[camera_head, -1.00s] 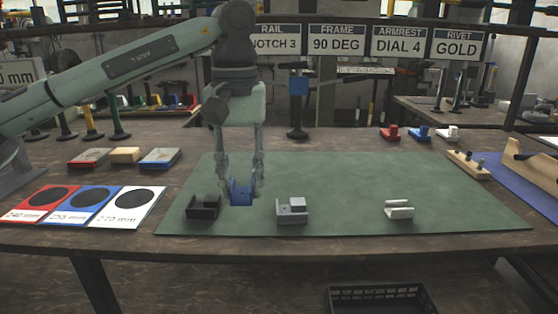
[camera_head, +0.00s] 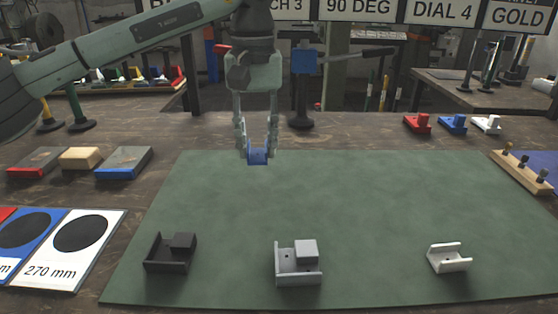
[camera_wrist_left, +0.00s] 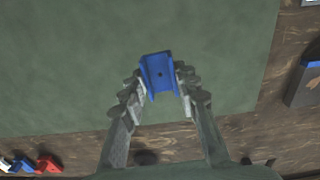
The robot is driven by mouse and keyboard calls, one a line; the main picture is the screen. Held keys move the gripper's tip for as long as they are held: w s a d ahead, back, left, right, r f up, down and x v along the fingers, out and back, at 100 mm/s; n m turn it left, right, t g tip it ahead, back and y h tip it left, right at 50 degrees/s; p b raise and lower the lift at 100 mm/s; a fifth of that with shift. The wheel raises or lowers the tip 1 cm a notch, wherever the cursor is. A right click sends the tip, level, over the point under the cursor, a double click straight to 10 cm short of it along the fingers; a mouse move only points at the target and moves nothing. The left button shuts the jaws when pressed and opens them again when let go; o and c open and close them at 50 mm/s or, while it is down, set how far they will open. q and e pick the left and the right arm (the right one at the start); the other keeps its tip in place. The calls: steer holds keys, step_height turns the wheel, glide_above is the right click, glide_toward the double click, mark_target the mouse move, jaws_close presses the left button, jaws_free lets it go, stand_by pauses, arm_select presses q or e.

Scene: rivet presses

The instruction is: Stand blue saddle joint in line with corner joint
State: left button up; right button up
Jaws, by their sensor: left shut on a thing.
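The blue saddle joint (camera_head: 258,157) is a small U-shaped channel piece. My left gripper (camera_head: 257,150) is shut on it near the mat's back edge. In the left wrist view the blue saddle joint (camera_wrist_left: 158,73) sits between the two fingertips (camera_wrist_left: 160,86), its channel facing the camera. Its height over the mat is hard to tell. A grey joint with a raised block (camera_head: 298,262) stands at the mat's front middle. A similar dark joint (camera_head: 171,252) stands front left. Which one is the corner joint is not marked. My right gripper is not in view.
A white saddle-shaped joint (camera_head: 449,258) stands at the front right of the green mat (camera_head: 370,210). The mat's middle is clear. Printed cards (camera_head: 75,240) and several blocks (camera_head: 80,158) lie left. A wooden pegged strip (camera_head: 522,172) lies right.

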arm_select(q)
steer(key=p, duration=0.1)
glide_above(279, 177)
step_height(279, 177, down, 4)
steer(key=shift+s+f, duration=0.1)
steer(key=shift+f, duration=0.3)
step_height(279, 177, down, 4)
steer(key=shift+r+p, duration=0.1)
steer(key=shift+p, duration=0.35)
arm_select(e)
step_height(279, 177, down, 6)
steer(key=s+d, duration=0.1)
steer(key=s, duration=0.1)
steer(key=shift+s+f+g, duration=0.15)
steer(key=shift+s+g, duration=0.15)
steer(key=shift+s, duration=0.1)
arm_select(q)
steer(key=o, duration=0.9)
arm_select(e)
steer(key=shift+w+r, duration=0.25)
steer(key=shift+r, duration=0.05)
